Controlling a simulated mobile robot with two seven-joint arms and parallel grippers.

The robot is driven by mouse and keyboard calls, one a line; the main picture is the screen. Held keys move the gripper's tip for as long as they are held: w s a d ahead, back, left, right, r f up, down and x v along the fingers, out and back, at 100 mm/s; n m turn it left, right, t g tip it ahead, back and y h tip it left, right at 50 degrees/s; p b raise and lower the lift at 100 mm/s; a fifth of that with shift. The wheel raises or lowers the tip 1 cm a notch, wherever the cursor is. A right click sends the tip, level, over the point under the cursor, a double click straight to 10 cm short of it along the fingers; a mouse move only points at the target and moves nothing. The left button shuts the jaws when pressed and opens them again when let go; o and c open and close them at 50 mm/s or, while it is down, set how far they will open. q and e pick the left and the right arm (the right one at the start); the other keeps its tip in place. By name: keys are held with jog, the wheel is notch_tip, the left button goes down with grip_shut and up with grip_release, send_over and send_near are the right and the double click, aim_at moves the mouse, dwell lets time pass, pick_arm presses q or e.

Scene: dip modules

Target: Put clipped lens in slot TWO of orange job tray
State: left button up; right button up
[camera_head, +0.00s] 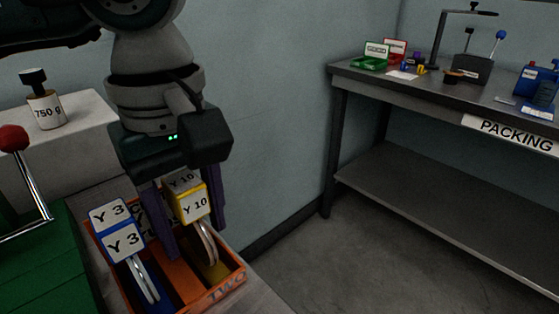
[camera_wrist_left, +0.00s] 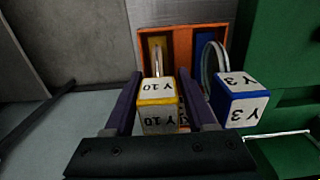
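The orange job tray (camera_head: 240,272) is at the lower middle of the head view, with TWO printed on its near right wall. A yellow-edged clip marked Y 10 (camera_head: 193,207) carries a round lens (camera_head: 208,243) that stands in the yellow-floored compartment on the tray's right side. A blue-edged clip marked Y 3 (camera_head: 123,243) stands in the blue compartment on the left. My left gripper (camera_head: 190,235) points down over the tray, its purple fingers on either side of the Y 10 clip (camera_wrist_left: 158,118). A small gap shows beside the clip in the wrist view, so it looks open.
A green block with a red-knobbed lever (camera_head: 14,138) stands left of the tray. A 750 g weight (camera_head: 44,110) sits on a white block behind. The packing bench (camera_head: 440,88) is at the right, across open floor.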

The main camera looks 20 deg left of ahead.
pick_arm(q)
jog(key=shift+o, duration=0.7)
jog(key=shift+r+p, duration=0.35)
notch_tip(320, 180, up, 12)
jog(key=shift+f, duration=0.15)
